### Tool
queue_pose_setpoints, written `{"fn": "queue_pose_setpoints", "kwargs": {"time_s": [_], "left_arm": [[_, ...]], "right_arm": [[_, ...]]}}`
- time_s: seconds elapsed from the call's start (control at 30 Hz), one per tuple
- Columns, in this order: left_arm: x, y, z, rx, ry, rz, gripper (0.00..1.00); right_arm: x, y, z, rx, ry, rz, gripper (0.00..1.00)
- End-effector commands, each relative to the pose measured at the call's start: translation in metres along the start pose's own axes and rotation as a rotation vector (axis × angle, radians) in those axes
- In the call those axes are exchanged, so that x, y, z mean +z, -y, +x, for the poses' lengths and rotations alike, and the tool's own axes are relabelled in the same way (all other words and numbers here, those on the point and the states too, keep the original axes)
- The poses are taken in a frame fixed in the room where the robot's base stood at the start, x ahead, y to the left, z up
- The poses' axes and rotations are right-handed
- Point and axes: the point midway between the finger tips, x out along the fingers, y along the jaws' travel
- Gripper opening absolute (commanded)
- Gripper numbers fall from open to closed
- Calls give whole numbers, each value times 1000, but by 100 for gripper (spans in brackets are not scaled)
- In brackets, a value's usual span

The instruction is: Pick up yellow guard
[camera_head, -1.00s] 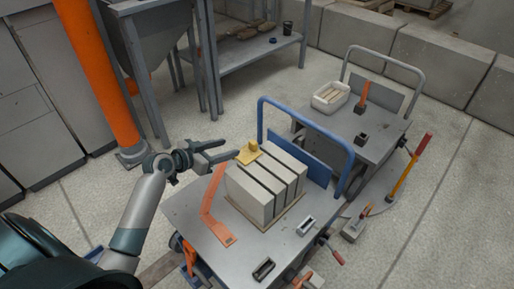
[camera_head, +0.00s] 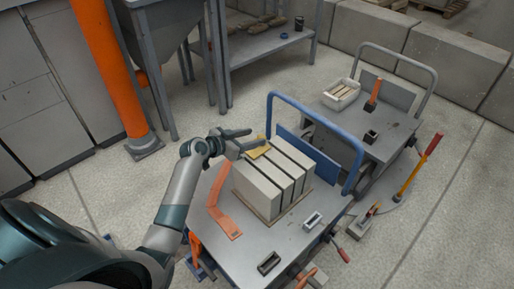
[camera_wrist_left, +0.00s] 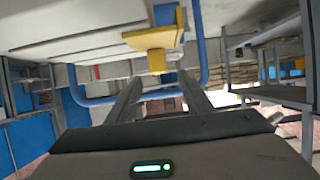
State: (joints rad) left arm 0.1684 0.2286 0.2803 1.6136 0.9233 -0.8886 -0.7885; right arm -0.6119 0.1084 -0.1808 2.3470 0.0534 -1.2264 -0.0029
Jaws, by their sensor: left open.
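The yellow guard (camera_head: 258,151) sits on top of the grey panel blocks (camera_head: 270,177), at their far left corner. My left gripper (camera_head: 245,139) is open and empty, with its fingers beside the guard and partly in front of it. In the left wrist view the guard (camera_wrist_left: 153,40) shows as a yellow plate with a raised block, just beyond and between the two fingertips (camera_wrist_left: 160,82). I cannot tell whether the fingers touch it. My right gripper is not in view.
The blocks stand on a grey cart (camera_head: 245,262) with a blue handle (camera_head: 270,112). An orange strap (camera_head: 217,208) lies to their left. Small moulds (camera_head: 269,263) lie at the front. A second cart (camera_head: 396,139) holds a white bin (camera_head: 341,94). An orange post (camera_head: 108,70) stands at the left.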

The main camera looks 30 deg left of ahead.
Motion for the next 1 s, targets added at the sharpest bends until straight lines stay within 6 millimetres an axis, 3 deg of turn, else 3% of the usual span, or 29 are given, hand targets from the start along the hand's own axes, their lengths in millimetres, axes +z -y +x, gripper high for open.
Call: {"fn": "queue_pose_setpoints", "kwargs": {"time_s": [0.2, 0.73, 1.0], "left_arm": [[0, 0, 28, 0, -1, -1, 47], [1, 0, 37, 0, 0, 0, 47], [8, -3, 66, 1, -1, -4, 47]], "right_arm": [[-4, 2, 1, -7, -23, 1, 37], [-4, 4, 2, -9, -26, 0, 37], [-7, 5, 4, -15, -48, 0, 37]]}}
